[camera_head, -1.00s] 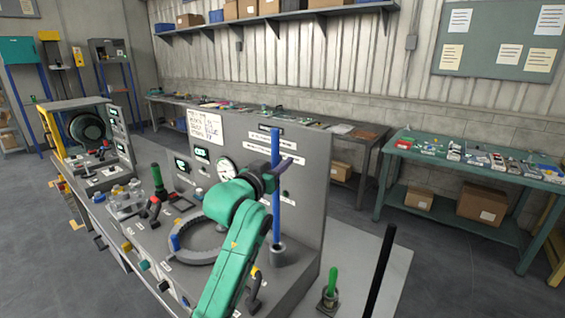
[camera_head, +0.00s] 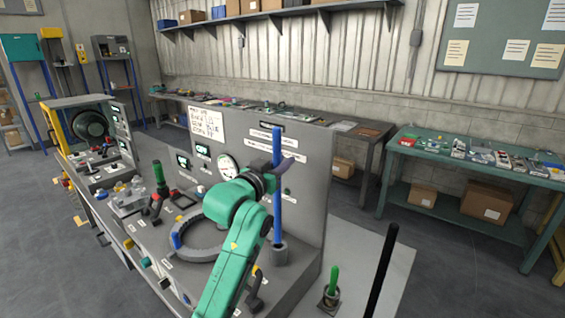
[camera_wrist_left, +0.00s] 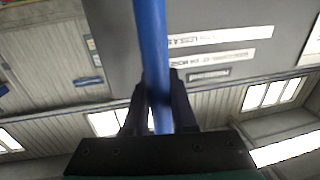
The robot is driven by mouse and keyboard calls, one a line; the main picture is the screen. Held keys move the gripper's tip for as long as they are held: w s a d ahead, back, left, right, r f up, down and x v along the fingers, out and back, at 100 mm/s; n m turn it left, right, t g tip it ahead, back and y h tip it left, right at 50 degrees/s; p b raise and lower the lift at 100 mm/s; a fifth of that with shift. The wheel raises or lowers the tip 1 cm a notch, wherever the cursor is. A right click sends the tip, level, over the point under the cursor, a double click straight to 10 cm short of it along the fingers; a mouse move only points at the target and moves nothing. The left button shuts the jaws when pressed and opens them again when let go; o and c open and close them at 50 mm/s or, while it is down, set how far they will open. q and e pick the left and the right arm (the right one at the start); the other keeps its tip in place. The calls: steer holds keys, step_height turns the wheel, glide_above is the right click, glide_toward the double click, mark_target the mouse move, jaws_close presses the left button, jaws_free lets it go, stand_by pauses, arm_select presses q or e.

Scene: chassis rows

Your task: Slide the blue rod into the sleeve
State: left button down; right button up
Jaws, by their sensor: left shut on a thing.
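The blue rod (camera_head: 277,146) stands upright in front of the grey panel. My left gripper (camera_head: 279,174) is shut on it at about its upper middle. In the left wrist view the rod (camera_wrist_left: 151,45) runs down between the two dark fingers of the left gripper (camera_wrist_left: 155,100). The sleeve (camera_head: 280,255) is a short grey cylinder on the bench top, directly below the rod. The rod's lower end meets the sleeve's mouth in the picture; I cannot tell whether it is inside or how deep. My right gripper is not in view.
A grey ring (camera_head: 192,240) with a blue piece lies left of my arm. A green-handled part (camera_head: 332,285) and a black post (camera_head: 381,270) stand at right. The tall panel (camera_head: 310,170) with gauge and labels rises close behind the rod. A green table (camera_head: 480,170) stands farther right.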

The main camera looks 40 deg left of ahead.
arm_select(q)
steer(key=shift+w+f+b, duration=0.2)
steer(key=shift+f+b, duration=0.4)
steer(key=shift+f, duration=0.5)
stand_by(0.4)
steer(key=shift+f+b, duration=0.5)
steer(key=shift+f, duration=0.45)
steer(key=shift+a+f+b, duration=0.1)
steer(key=shift+f+b, duration=0.85)
steer(key=shift+f, duration=0.5)
steer(key=shift+f+b, duration=0.55)
steer(key=shift+b, duration=0.05)
